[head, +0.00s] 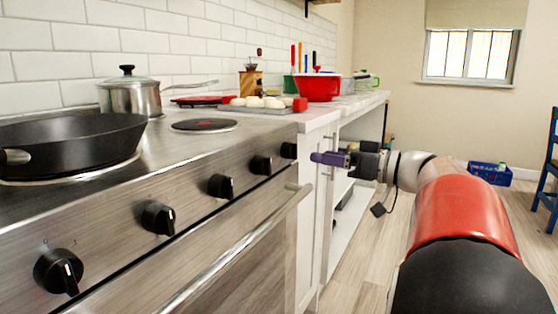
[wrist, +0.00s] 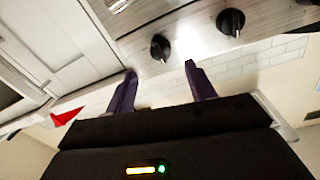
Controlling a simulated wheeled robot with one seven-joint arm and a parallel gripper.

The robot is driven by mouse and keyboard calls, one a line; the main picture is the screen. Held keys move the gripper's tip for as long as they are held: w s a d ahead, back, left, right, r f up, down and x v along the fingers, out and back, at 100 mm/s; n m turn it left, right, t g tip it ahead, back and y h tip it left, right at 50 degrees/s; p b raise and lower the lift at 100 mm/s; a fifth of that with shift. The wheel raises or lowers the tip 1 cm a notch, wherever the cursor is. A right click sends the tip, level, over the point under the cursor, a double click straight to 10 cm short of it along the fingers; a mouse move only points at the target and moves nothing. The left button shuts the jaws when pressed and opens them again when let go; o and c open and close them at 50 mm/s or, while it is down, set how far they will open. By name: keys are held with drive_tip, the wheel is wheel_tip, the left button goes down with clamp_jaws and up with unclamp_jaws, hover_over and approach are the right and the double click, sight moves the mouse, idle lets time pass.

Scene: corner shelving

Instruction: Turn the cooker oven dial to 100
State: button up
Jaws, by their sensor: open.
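The cooker's steel front panel carries a row of black dials. In the head view they run from a large near dial (head: 60,271) past a second (head: 158,217), a third (head: 221,187) and a fourth (head: 261,165) to the farthest (head: 289,150). Which one is the oven dial, and its setting, cannot be read. My gripper (head: 316,157), with purple fingers, is just right of the farthest dial, apart from it. In the wrist view my open, empty gripper (wrist: 160,70) has one dial (wrist: 160,47) ahead, between and beyond its fingertips, and another dial (wrist: 230,22) to the right.
The oven door handle (head: 240,252) juts out below the dials. A frying pan (head: 75,140) and a lidded pot (head: 130,95) stand on the hob. A red pot (head: 318,87) is on the white counter beyond. Floor beside the cabinets is clear; a blue crate (head: 489,173) lies farther back.

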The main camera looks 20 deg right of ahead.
sight(291, 151)
drive_tip(key=x, duration=0.7)
drive_tip(key=shift+w+a+p, duration=0.15)
drive_tip(key=shift+p, duration=0.2)
drive_tip(key=c, duration=1)
